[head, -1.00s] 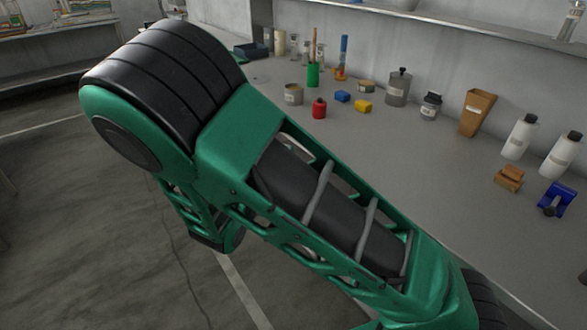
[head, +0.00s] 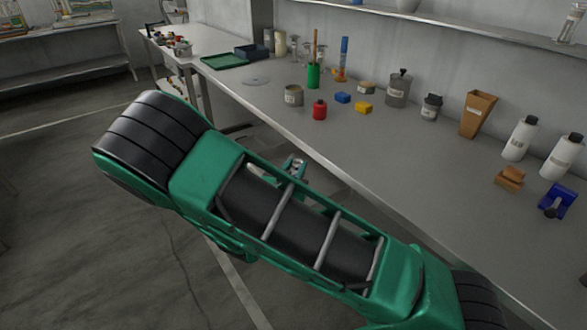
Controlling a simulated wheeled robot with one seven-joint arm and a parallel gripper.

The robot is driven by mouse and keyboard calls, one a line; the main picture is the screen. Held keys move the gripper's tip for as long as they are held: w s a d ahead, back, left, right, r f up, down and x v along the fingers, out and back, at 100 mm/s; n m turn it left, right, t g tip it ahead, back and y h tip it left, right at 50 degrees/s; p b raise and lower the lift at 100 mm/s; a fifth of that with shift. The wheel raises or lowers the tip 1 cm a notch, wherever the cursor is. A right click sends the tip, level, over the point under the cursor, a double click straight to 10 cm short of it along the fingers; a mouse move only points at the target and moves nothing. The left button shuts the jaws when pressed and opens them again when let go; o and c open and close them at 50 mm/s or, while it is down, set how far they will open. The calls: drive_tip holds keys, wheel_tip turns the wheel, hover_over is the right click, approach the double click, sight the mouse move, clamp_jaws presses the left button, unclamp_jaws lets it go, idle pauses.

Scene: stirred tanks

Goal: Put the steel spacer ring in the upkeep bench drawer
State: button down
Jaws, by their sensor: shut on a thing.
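My gripper (head: 294,167) shows small beyond my green forearm, low in front of the long grey bench (head: 420,190). It is shut on a small grey metal piece, which looks like the steel spacer ring (head: 297,160); its shape is hard to make out at this size. My forearm hides part of the gripper and the space below it. Grey and dark surfaces show under the bench's front edge near the gripper. I cannot tell whether they are the open drawer.
The bench top holds a red bottle (head: 319,110), a green cup (head: 313,76), blue and yellow blocks, a brown holder (head: 476,114), white bottles and a blue clamp-like item (head: 557,201). A green tray (head: 224,62) lies at the far end. The floor at left is clear.

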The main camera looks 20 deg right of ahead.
drive_tip(key=shift+f, duration=0.4)
drive_tip(key=shift+s+f, duration=0.15)
drive_tip(key=shift+f, duration=0.15)
drive_tip(key=c, duration=1.4)
unclamp_jaws()
drive_tip(key=shift+f, duration=0.1)
drive_tip(key=shift+r, duration=0.2)
drive_tip(key=v, duration=0.8)
drive_tip(key=r+v, duration=0.1)
drive_tip(key=v, duration=0.3)
drive_tip(key=shift+r, duration=0.1)
drive_tip(key=shift+a, duration=0.1)
